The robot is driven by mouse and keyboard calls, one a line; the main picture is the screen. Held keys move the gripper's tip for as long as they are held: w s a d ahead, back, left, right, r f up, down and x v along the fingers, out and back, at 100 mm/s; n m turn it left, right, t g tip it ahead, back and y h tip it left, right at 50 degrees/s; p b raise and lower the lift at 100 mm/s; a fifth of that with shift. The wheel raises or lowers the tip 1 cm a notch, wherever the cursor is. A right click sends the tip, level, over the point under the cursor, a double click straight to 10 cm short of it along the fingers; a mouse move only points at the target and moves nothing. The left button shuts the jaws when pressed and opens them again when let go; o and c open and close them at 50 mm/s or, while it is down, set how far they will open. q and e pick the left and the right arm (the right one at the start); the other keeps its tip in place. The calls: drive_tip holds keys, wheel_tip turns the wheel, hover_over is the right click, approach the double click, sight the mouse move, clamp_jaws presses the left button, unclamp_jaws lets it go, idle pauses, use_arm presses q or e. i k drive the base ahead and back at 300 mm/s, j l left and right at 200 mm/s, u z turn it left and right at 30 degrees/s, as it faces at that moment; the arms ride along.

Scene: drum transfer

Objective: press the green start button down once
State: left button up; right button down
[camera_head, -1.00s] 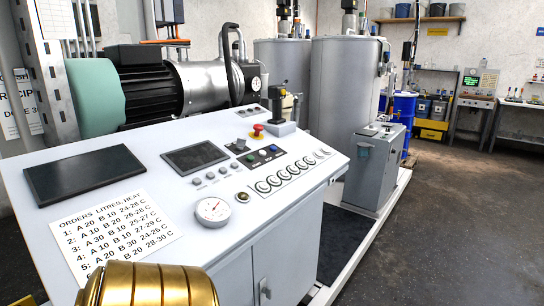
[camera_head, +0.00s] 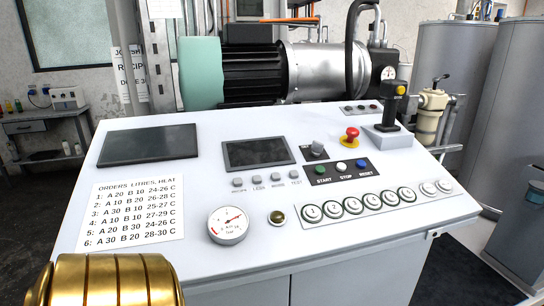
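The green start button (camera_head: 320,169) sits on a small dark panel on the sloped white console (camera_head: 375,238), above the word START. A white stop button (camera_head: 341,166) and a blue reset button (camera_head: 361,163) are beside it on its right. Nothing covers or touches the green button. A ribbed gold part of my own body shows at the lower left. Neither of my grippers shows in the head view.
A red mushroom knob (camera_head: 351,134) and a joystick (camera_head: 394,108) stand behind the buttons. A row of numbered round buttons (camera_head: 352,205), a gauge (camera_head: 228,225) and an order sheet (camera_head: 131,212) are nearer. Grey tanks (camera_head: 455,75) stand at the right. The space above the console is clear.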

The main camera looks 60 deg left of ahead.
sight(320, 169)
drive_tip(key=i+j+u, duration=0.15)
drive_tip(key=u, duration=0.25)
drive_tip(key=i+u, duration=0.2)
drive_tip(key=u, duration=0.25)
drive_tip(key=i+u, duration=0.2)
drive_tip(key=u, duration=0.2)
drive_tip(key=i+u, duration=0.15)
drive_tip(key=u, duration=0.3)
drive_tip(key=i+l+u, duration=0.15)
drive_tip(key=u, duration=0.25)
